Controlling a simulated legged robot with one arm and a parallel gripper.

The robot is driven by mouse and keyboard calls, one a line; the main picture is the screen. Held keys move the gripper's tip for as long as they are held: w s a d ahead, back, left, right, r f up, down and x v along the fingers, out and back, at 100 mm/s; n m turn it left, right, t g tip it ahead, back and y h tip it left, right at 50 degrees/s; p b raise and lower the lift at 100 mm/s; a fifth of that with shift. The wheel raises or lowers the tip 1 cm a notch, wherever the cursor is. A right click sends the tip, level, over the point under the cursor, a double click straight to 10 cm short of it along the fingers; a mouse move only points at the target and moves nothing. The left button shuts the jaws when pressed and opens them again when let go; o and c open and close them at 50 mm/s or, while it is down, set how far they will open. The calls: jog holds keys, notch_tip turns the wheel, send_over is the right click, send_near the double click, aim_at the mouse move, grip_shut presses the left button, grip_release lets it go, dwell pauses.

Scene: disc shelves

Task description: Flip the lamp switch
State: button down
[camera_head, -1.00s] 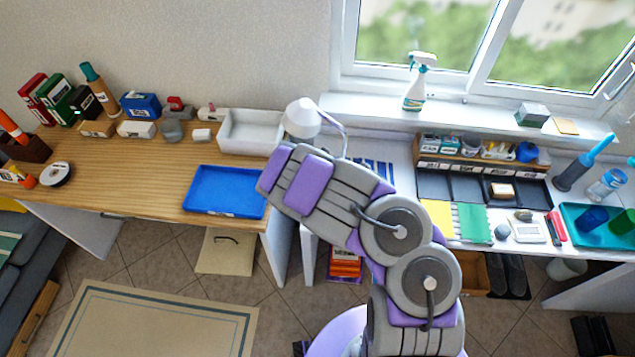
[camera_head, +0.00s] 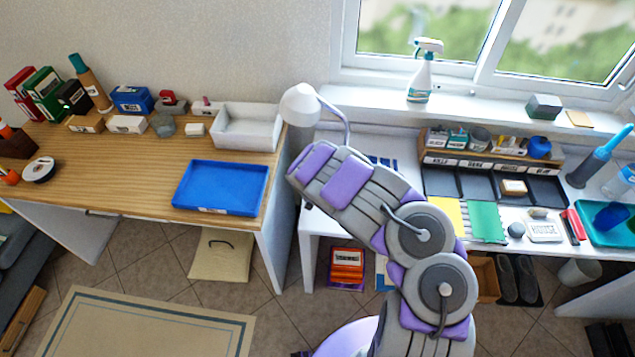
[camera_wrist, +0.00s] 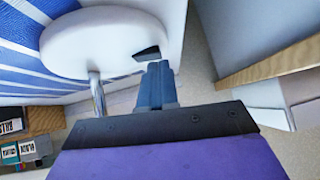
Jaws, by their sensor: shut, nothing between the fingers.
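The white desk lamp (camera_head: 301,104) stands at the left end of the white desk in the head view, its round shade on a curved metal stem. My arm hides its base there. In the wrist view, the round white lamp base (camera_wrist: 105,42) rests by a blue-and-white striped surface, with the metal stem (camera_wrist: 97,92) rising from it. A small dark switch (camera_wrist: 147,53) sits near the base's edge. My gripper (camera_wrist: 160,68) is shut and empty, its fingertips close to the switch. Whether they touch it cannot be told. My arm hides the gripper in the head view.
The wooden desk (camera_head: 110,172) at left holds a blue tray (camera_head: 220,187) and a white bin (camera_head: 247,127) close to the lamp. A desk organizer (camera_head: 487,158) stands right of my arm. A spray bottle (camera_head: 424,72) is on the windowsill.

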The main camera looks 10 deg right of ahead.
jog(key=shift+f, duration=0.45)
